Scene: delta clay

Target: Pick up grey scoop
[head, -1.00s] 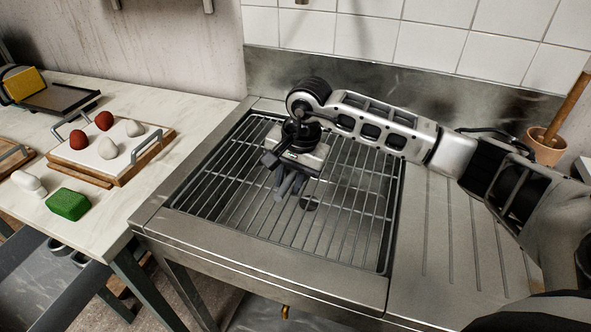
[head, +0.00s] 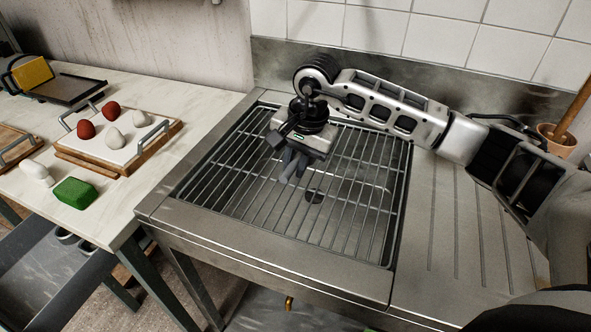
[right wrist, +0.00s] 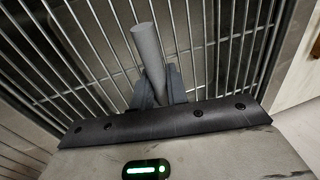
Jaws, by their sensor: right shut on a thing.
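The grey scoop (right wrist: 147,45) shows in the right wrist view as a plain grey rod-like piece, sticking out between the fingers. My right gripper (right wrist: 157,86) is shut on it. In the head view my right gripper (head: 293,170) hangs over the wire rack of the steel sink, fingers pointing down. There the scoop is hard to tell from the dark grey fingers, and the rest of its shape is hidden. I cannot tell exactly how far above the rack it is. My left gripper is not in view.
The wire rack (head: 392,225) is otherwise empty. A ribbed steel drainboard (head: 440,240) lies to the right, with a terracotta pot (head: 556,138) at the back. The left table (head: 118,206) holds a board (head: 150,158) with red and white lumps, a white lump and a green block (head: 74,193).

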